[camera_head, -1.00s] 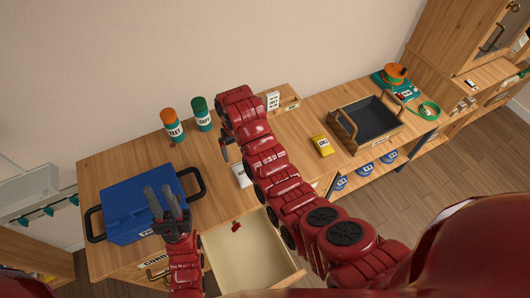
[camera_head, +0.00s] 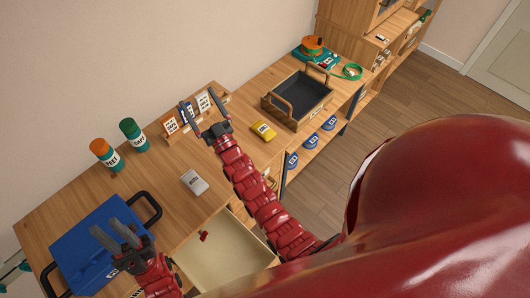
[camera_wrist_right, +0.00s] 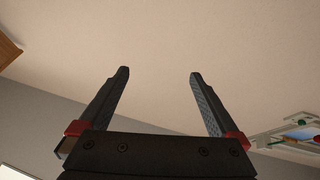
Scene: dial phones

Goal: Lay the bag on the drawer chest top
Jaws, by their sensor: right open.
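The wooden drawer chest top (camera_head: 150,190) spans the left and middle of the head view. No thing is clearly a bag; a small grey-white labelled packet (camera_head: 195,182) lies on the top, and a yellow labelled packet (camera_head: 264,131) lies further right. My left gripper (camera_head: 104,227) is over the blue case, its fingers apart with nothing seen between them. My right gripper (camera_head: 199,108) is near the card rack, open and empty; in the right wrist view its fingers (camera_wrist_right: 157,75) are spread against plain wall.
A blue case (camera_head: 85,245), two bottles (camera_head: 106,154) and a card rack (camera_head: 172,127) stand on the top. A drawer (camera_head: 230,255) is pulled open with a small red thing (camera_head: 204,236) inside. A dark-lined tray (camera_head: 300,98) stands at right.

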